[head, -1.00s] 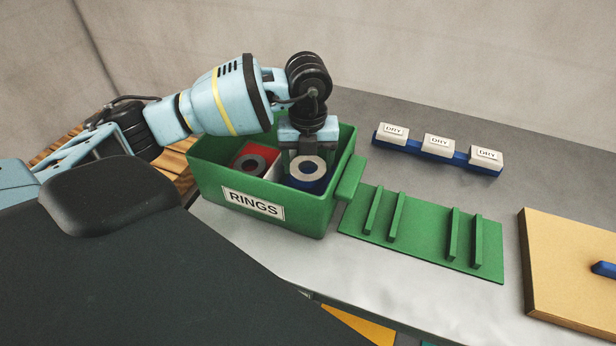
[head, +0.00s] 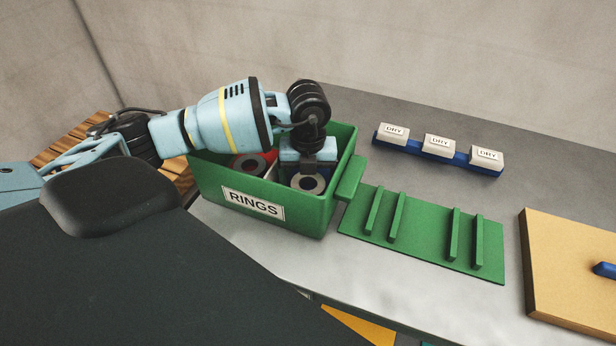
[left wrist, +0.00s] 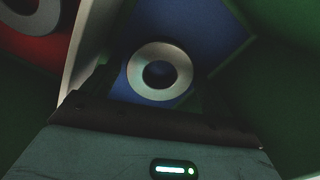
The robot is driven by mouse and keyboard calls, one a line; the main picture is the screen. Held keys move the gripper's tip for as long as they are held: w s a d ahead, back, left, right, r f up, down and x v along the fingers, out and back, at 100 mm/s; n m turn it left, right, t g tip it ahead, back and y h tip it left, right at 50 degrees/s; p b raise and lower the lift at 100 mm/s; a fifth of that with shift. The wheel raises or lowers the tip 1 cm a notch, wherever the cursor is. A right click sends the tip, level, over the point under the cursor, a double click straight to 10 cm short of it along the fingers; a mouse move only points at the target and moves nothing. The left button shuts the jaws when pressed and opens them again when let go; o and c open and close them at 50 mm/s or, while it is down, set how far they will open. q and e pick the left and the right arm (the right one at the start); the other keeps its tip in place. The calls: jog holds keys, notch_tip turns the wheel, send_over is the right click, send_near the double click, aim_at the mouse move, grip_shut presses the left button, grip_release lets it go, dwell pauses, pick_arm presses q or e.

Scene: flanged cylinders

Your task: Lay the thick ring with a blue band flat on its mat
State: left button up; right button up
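The thick ring (head: 306,185) is a grey disc with a round hole, in the blue-lined compartment at the right of the green RINGS box (head: 225,188). Its side band is not clear to see. My left gripper (head: 307,172) points down into that compartment, right over the ring, and covers its far part in the head view. In the left wrist view the ring (left wrist: 160,71) lies face-on ahead of the gripper, against blue. Dark finger shapes are near it; whether they touch it is too dark to tell. Which surface is its mat is unclear. My right gripper is out of view.
Another grey ring (head: 247,166) lies in the red compartment beside a white divider. A green plate with upright ribs (head: 422,235) is right of the box. Behind stands a blue rack with DRY blocks (head: 437,147). A tan board (head: 570,270) is at far right.

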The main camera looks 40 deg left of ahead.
pick_arm(q)
jog(key=shift+o, duration=0.2)
jog(key=shift+r, duration=0.3)
notch_tip(320, 180, up, 12)
jog(key=shift+f, duration=0.15)
dwell(0.5)
